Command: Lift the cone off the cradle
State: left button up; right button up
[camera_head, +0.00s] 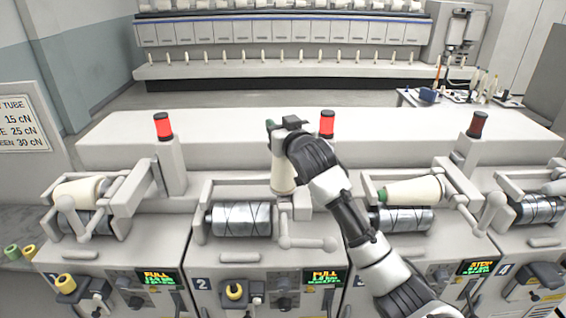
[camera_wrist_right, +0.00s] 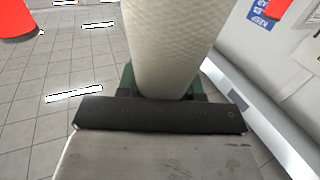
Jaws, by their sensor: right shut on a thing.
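My right gripper (camera_head: 284,150) is shut on a cream yarn cone (camera_head: 284,178). The cone hangs nearly upright below it, over the right side of machine unit 2. In the right wrist view the cone (camera_wrist_right: 173,40) stands between the green finger pads (camera_wrist_right: 165,88). The cradle (camera_head: 206,192) of unit 2 has no cone lying across it, and its grooved metal drum (camera_head: 240,219) shows bare. The cone's lower end is close to the cradle's right arm; I cannot tell whether they touch. My left gripper is out of view.
Cream cones lie in the cradles of unit 1 (camera_head: 80,190) and unit 3 (camera_head: 413,191). Red lamps stand behind the units, one (camera_head: 327,124) just right of my gripper. A pale flat machine top (camera_head: 220,135) extends behind. My right forearm crosses in front of unit 3's left side.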

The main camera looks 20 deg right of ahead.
notch_tip(320, 180, up, 12)
jog(key=shift+r, duration=0.25)
dwell(0.5)
jog(key=shift+f, duration=0.1)
